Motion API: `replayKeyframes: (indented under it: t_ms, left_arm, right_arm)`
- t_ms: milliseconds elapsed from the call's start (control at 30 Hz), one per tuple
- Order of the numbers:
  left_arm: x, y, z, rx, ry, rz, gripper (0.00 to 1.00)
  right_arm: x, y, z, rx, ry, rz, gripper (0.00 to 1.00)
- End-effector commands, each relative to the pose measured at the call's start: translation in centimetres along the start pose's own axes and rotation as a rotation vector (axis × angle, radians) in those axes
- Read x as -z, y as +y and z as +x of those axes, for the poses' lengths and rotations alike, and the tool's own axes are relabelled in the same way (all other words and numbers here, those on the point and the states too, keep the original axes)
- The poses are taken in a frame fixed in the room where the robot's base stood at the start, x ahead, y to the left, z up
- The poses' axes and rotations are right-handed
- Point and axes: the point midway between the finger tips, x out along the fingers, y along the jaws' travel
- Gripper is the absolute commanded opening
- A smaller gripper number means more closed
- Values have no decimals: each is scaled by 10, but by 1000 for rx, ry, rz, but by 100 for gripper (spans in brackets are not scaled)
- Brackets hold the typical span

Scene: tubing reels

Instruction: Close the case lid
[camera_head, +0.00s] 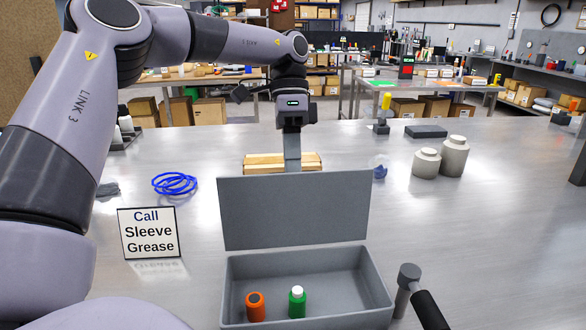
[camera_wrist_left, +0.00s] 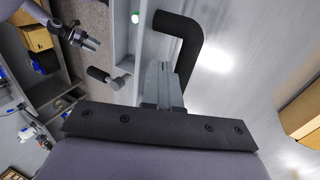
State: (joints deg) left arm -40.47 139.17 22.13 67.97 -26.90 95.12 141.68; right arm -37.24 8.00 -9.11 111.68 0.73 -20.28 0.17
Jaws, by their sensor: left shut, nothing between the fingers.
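The grey case (camera_head: 307,318) stands open at the front of the metal table. Its flat lid (camera_head: 293,212) is raised, nearly upright along the back edge. My left gripper (camera_head: 292,162) is shut and empty, pointing down behind the lid's top edge; the lid hides its tips, so contact cannot be told. Its shut fingers (camera_wrist_left: 164,85) also show in the left wrist view. An orange container (camera_head: 255,307) and a green bottle with a white cap (camera_head: 297,302) are inside the case. My right gripper (camera_wrist_left: 82,38) shows small in the left wrist view; its jaws are unclear.
A grey-headed tool with a black handle (camera_head: 428,310) is right of the case. Two pale jars (camera_head: 453,156) stand back right. The right tabletop is mostly clear.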

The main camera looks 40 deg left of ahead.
Motion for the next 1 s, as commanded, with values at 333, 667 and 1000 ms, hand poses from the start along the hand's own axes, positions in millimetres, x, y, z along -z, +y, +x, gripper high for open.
replayKeyframes:
  t_ms: [333,667,1000]
  left_arm:
    - [0,0,17,-1,0,1,0]
    - [0,0,17,1,0,0,0]
    - [-8,-5,14,54,0,1,0]
  right_arm:
    - [0,0,0,0,0,0,58]
    - [0,0,0,0,0,0,58]
    - [-4,0,3,1,0,0,58]
